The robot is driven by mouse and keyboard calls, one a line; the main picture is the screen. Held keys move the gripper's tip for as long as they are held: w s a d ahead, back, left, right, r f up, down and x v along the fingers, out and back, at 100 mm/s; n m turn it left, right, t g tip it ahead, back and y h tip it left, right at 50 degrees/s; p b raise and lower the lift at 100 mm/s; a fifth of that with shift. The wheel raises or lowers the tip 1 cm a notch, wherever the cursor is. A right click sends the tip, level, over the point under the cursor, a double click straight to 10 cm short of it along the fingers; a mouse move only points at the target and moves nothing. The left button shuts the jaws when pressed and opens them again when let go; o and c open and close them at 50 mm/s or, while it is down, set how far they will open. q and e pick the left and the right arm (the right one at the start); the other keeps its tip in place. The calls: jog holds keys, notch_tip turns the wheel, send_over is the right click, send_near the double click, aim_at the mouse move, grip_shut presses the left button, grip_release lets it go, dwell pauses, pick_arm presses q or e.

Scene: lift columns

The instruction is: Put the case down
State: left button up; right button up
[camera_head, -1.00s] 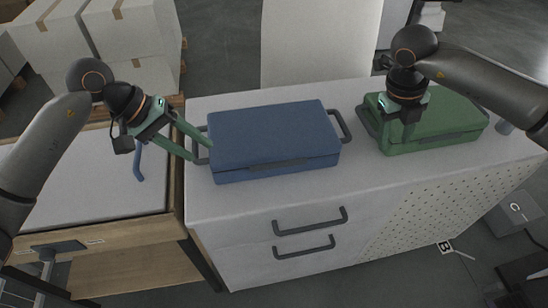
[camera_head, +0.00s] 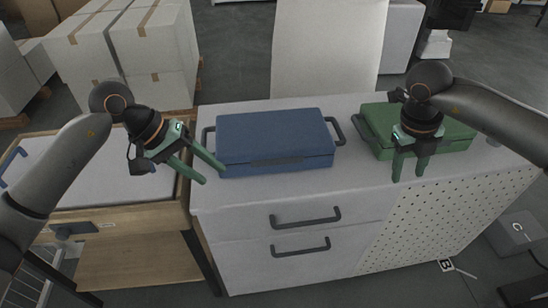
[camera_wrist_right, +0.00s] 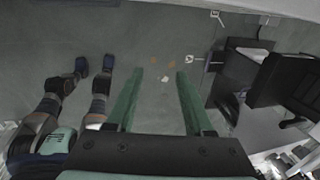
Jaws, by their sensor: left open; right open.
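A blue case (camera_head: 272,138) lies flat on the top of a white drawer cabinet (camera_head: 300,188), with a dark handle at each side. My left gripper (camera_head: 212,174) is open and empty at the front left corner of the blue case, its fingers apart from the left handle as far as I can tell. My right gripper (camera_head: 409,176) is open and empty in front of a green case (camera_head: 450,140), fingers pointing down. In the right wrist view the right gripper (camera_wrist_right: 159,71) has only floor between its fingers.
The green case lies on the cabinet's right half, partly hidden by my right gripper. A lower wooden table (camera_head: 110,182) with a pale top stands at the left. White boxes (camera_head: 130,50) are stacked behind it. Two drawer handles stick out from the cabinet front.

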jog(key=v, duration=1.2)
dwell(0.3)
